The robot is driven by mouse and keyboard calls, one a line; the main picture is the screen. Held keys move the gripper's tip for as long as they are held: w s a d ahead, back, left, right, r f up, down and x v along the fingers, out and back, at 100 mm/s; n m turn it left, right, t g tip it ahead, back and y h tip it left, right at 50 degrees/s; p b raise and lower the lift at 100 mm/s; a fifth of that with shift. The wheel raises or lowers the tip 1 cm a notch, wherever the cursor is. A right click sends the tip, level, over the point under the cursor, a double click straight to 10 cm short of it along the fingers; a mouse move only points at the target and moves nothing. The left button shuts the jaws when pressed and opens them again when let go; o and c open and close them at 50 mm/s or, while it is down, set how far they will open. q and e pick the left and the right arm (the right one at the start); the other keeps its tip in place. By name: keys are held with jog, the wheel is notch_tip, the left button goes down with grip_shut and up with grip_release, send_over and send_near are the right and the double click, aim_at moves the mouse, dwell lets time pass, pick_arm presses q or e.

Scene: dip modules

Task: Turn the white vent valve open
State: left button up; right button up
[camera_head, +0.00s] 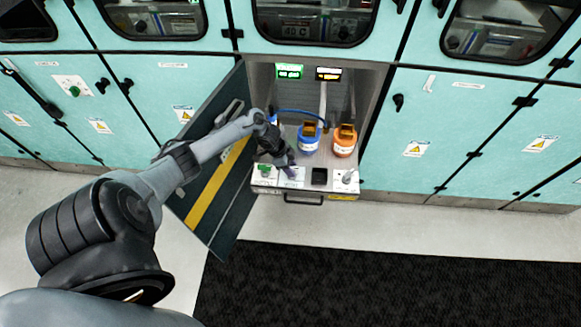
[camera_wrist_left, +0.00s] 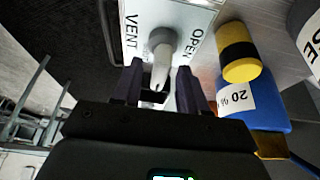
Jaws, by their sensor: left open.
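The white vent valve (camera_wrist_left: 162,42) shows in the left wrist view as a rounded knob with a short lever. It sits on a white plate (camera_wrist_left: 185,14) printed VENT on one side and OPEN on the other. The lever lies between these two words. My left gripper (camera_wrist_left: 160,84) is open, with one finger on each side of the lever's lower end. I cannot tell whether the fingers touch it. In the head view my left gripper (camera_head: 289,167) is over the front shelf of the open cabinet and hides the valve. My right gripper is not in view.
A blue container (camera_head: 308,139) and an orange one (camera_head: 345,141) stand behind the shelf. A green knob (camera_head: 264,169) and a black block (camera_head: 319,176) flank the plate. The open cabinet door (camera_head: 222,196) is left, beside my arm. A yellow-black cylinder (camera_wrist_left: 239,52) is close right of the valve.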

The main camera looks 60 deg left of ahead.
pick_arm(q)
jog(key=shift+c, duration=0.4)
grip_shut()
